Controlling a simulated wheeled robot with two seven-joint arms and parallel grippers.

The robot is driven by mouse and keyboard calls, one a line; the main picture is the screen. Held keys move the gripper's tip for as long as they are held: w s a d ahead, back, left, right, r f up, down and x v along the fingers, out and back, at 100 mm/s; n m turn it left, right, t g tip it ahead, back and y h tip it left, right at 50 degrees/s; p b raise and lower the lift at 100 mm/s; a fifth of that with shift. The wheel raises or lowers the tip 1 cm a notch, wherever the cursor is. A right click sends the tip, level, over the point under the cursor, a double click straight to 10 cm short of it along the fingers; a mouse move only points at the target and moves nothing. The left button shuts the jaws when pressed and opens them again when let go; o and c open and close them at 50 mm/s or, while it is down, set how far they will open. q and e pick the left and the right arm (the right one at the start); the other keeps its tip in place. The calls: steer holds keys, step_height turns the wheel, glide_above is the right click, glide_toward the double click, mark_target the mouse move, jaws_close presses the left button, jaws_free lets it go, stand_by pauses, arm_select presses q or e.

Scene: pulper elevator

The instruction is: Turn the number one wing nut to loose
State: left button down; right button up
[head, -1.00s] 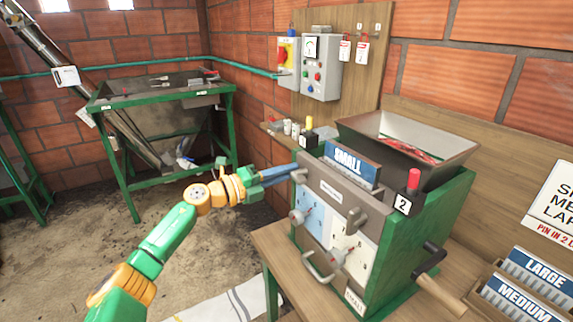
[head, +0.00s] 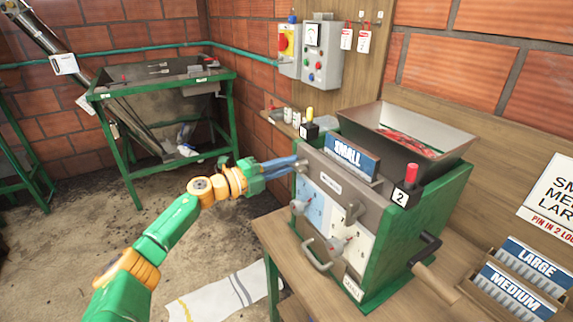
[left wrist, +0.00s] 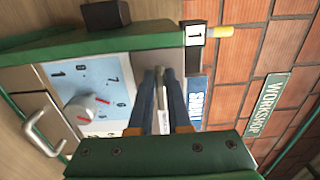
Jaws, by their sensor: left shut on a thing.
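My left gripper (head: 291,164) is at the upper left corner of the pulper's front, its two blue fingers pointing at the grey plate. In the left wrist view its fingers (left wrist: 163,78) are shut on the number one wing nut (left wrist: 160,92), a grey metal piece between them. In the head view the fingers mostly hide this nut. The block labelled 1 with a yellow handle (head: 309,113) stands just above and behind. The other wing nut (head: 353,213) is at the plate's right end. My right gripper is not in view.
Two dials (head: 298,207) (head: 338,245) and a bar handle (head: 315,256) stick out below the plate. A SMALL sign (head: 352,158) stands on top before the hopper (head: 400,135). A crank (head: 435,275) is at right. Left of the bench is open floor.

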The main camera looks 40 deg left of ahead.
arm_select(q)
steer(key=shift+d+f, duration=0.15)
steer(key=shift+f, duration=0.15)
steer(key=c, duration=1)
jaws_free()
steer(key=shift+o, duration=0.7)
steer(key=shift+r, duration=0.2)
steer(key=b+v, duration=0.2)
steer(key=v, duration=0.5)
steer(key=shift+b, duration=0.4)
